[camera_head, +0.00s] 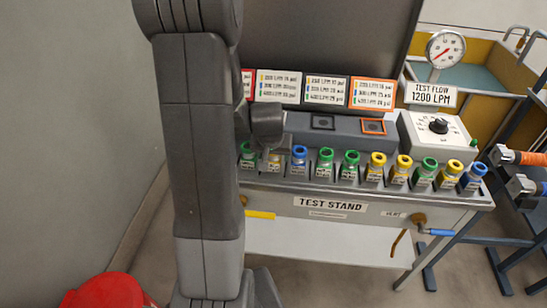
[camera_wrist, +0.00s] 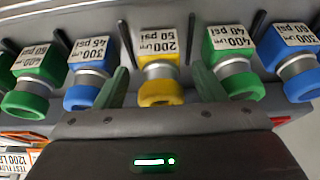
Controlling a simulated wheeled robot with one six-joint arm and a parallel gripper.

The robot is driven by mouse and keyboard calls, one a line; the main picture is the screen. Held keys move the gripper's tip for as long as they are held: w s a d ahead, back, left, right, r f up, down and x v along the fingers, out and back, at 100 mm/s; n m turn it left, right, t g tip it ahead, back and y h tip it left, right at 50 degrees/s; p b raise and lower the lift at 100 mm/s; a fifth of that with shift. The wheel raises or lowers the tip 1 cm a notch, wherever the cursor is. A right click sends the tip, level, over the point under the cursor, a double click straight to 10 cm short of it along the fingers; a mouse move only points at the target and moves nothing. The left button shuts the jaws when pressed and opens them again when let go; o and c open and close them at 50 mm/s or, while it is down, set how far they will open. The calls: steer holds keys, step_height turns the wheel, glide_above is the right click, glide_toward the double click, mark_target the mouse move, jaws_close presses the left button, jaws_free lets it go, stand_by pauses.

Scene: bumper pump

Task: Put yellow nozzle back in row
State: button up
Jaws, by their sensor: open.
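The yellow nozzle (camera_wrist: 160,88), labelled 200 and 50 psi, stands in the row between a blue nozzle (camera_wrist: 87,83) and a green nozzle (camera_wrist: 232,72) in the wrist view. It looks in line with its neighbours; its base is not clearly seen. My gripper (camera_wrist: 162,84) is open, with one finger on each side of the yellow nozzle and small gaps visible. In the head view my gripper (camera_head: 270,140) is over the left part of the row. It largely hides this yellow nozzle, between a green nozzle (camera_head: 247,156) and a blue nozzle (camera_head: 299,160).
The row on the test stand (camera_head: 400,209) continues right with several green, yellow and blue nozzles, closely spaced. Behind it are a grey ledge (camera_head: 345,138), label cards (camera_head: 325,90) and a dial box (camera_head: 438,128). A red round object (camera_head: 103,291) is at lower left.

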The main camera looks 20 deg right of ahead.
steer(key=v, duration=0.9)
